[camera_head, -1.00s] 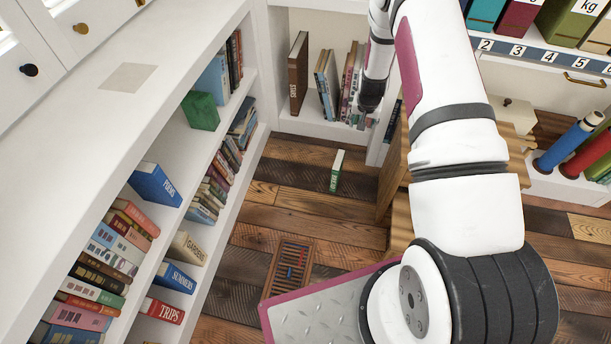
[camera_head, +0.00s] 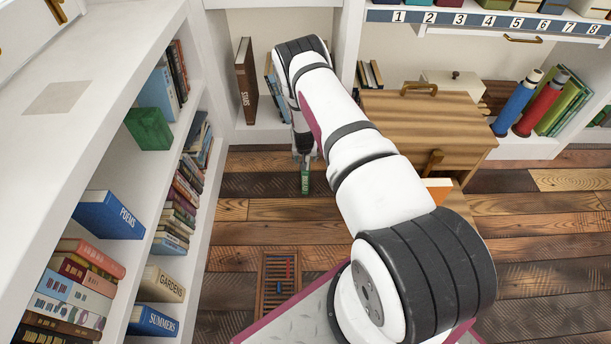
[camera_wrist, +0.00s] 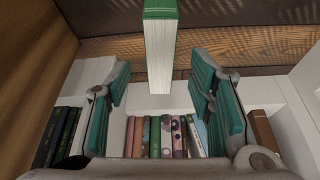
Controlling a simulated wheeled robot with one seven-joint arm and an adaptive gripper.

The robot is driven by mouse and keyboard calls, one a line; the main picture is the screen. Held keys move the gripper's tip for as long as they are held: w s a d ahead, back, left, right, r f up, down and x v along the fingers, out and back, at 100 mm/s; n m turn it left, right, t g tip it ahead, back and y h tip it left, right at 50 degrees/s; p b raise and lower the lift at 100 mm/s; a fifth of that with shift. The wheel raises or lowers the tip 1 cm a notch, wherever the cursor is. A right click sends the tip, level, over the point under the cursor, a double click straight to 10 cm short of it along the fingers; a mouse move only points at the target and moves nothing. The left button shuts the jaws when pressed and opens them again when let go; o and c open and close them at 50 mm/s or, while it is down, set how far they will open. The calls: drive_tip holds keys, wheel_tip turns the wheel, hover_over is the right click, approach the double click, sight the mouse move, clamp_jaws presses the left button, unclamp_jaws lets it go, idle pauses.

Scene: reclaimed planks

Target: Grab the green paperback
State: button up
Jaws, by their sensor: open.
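The green paperback (camera_head: 306,183) stands upright on the plank floor in front of the back bookcase, partly hidden by my gripper in the head view. In the wrist view the green paperback (camera_wrist: 160,50) shows its pale page edges and green cover, lined up between the two fingers with a gap on each side. My gripper (camera_head: 303,153) is at the book's upper end, pointing down. In the wrist view my gripper (camera_wrist: 161,74) is open with teal finger pads apart and nothing held. I cannot tell how far the book reaches between the pads.
A wooden cabinet (camera_head: 420,125) stands right of my arm. A floor grate (camera_head: 278,283) lies in front. Floor around the paperback is bare.

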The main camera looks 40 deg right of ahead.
drive_tip(key=shift+b+x, duration=1.7)
drive_tip(key=shift+x, duration=1.05)
drive_tip(key=shift+f, duration=0.25)
clamp_jaws()
